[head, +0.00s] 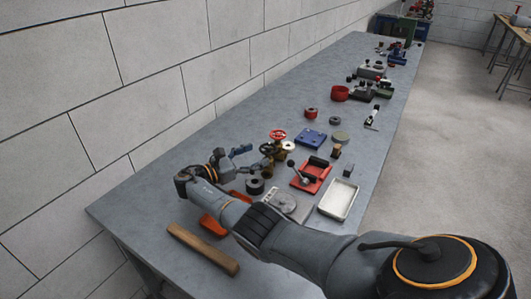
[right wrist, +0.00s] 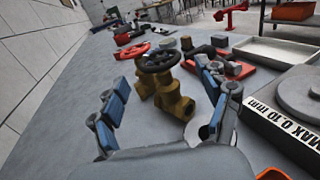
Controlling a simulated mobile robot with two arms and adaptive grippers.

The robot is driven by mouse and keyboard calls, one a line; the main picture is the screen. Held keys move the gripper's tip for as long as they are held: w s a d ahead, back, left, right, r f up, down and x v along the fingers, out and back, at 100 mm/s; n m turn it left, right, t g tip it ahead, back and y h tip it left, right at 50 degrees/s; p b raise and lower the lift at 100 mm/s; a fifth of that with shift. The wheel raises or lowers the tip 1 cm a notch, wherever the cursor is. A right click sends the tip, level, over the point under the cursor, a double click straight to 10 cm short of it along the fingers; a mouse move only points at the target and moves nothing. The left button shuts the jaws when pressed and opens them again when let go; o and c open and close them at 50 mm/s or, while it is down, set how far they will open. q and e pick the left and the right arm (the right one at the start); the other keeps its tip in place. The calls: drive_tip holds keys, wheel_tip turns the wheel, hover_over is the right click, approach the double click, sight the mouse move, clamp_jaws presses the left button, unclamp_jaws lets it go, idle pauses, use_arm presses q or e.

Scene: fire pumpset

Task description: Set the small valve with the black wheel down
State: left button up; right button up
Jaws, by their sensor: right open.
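The small brass valve with the black wheel (right wrist: 160,62) stands upright between the fingers of my right gripper (right wrist: 166,85) in the right wrist view. Its brass body (right wrist: 172,97) appears to rest on the grey bench, with visible gaps to the blue-and-grey fingers on both sides. In the head view the black wheel (head: 267,148) shows just beyond my right gripper (head: 246,156), which is open. My left gripper is not in view.
A red wheel (head: 277,135) is close behind the valve. A red tray (head: 311,178), blue block (head: 311,138), white tray (head: 339,199) and black ring (head: 255,186) stand nearby. A wooden bar (head: 203,249) lies at the near end. The bench's left strip (head: 165,170) is clear beside the wall.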

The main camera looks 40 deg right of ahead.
drive_tip(key=a, duration=0.2)
drive_tip(key=a+b, duration=0.1)
drive_tip(key=a, duration=0.1)
drive_tip(key=w+a, duration=0.1)
drive_tip(key=a, duration=0.2)
drive_tip(key=shift+d, duration=0.1)
